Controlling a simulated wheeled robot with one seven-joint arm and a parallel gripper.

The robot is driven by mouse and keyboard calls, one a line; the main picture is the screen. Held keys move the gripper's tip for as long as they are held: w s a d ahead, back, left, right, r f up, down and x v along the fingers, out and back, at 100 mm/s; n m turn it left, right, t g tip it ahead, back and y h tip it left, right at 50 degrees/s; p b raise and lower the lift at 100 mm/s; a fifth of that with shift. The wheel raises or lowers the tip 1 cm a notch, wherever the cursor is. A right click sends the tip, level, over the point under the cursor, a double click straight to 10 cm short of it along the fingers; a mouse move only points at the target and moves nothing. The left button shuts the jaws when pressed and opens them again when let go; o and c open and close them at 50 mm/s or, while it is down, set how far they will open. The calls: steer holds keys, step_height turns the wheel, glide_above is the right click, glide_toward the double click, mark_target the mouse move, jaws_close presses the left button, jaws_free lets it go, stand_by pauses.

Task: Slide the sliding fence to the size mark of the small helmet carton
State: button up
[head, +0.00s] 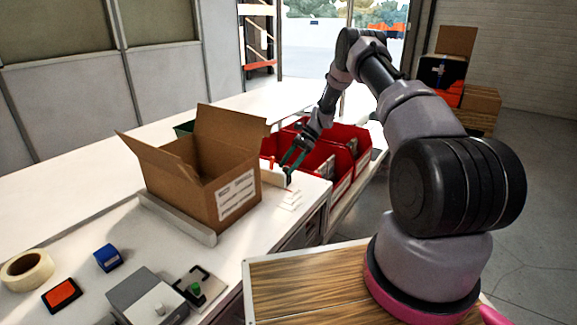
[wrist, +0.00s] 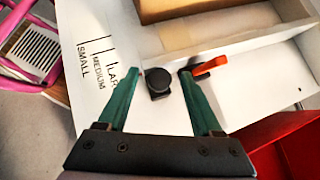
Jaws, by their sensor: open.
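The sliding fence (wrist: 255,52) is a white bar beside the carton's base in the wrist view; in the head view its white end (head: 274,176) shows at the carton's right. An orange lever (wrist: 208,66) sits on the fence end. The size marks SMALL, MEDIUM and LARGE (wrist: 98,68) are printed left of the knob, LARGE being closest to it. My gripper (wrist: 158,74), also in the head view (head: 289,164), is open, its green fingers on either side of the knob. I cannot tell whether they touch it.
An open brown carton (head: 228,190) stands on the white bench against a white rail (head: 178,220). Red bins (head: 345,150) lie just beyond my gripper. Tape (head: 27,268), a blue block (head: 108,258), an orange pad (head: 62,294) and a grey box (head: 146,298) occupy the near bench.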

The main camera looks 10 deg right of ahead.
jaws_close()
stand_by(1.4)
